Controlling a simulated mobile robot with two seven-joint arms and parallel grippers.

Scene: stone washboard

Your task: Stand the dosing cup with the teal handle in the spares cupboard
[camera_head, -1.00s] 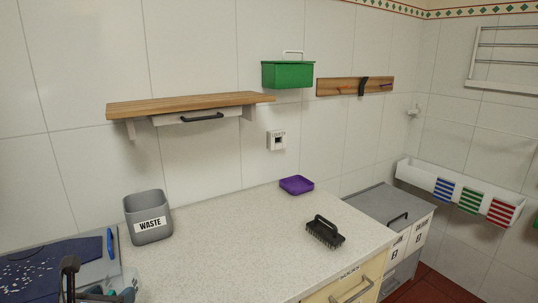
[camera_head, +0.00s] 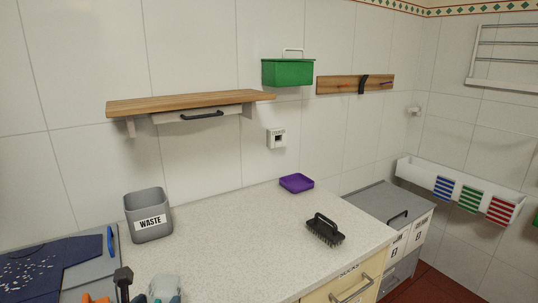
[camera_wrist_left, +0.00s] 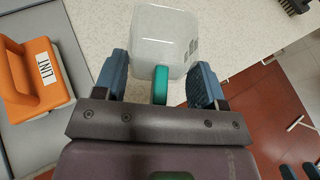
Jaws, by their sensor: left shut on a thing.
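The dosing cup (camera_wrist_left: 163,40) is whitish and translucent, with a teal handle (camera_wrist_left: 160,85). In the left wrist view my left gripper (camera_wrist_left: 160,78) is shut on that handle, its blue fingers on either side, and the cup body is just beyond the fingertips. In the head view the cup (camera_head: 166,286) shows at the bottom edge, by the counter's front left. I cannot make out which furniture is the spares cupboard.
The speckled counter (camera_head: 235,235) carries a grey WASTE bin (camera_head: 149,217), a purple dish (camera_head: 296,183) and a black brush (camera_head: 325,230). An orange LINT tool (camera_wrist_left: 35,75) lies left of the gripper. A wooden shelf (camera_head: 185,102) hangs above. The counter's middle is clear.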

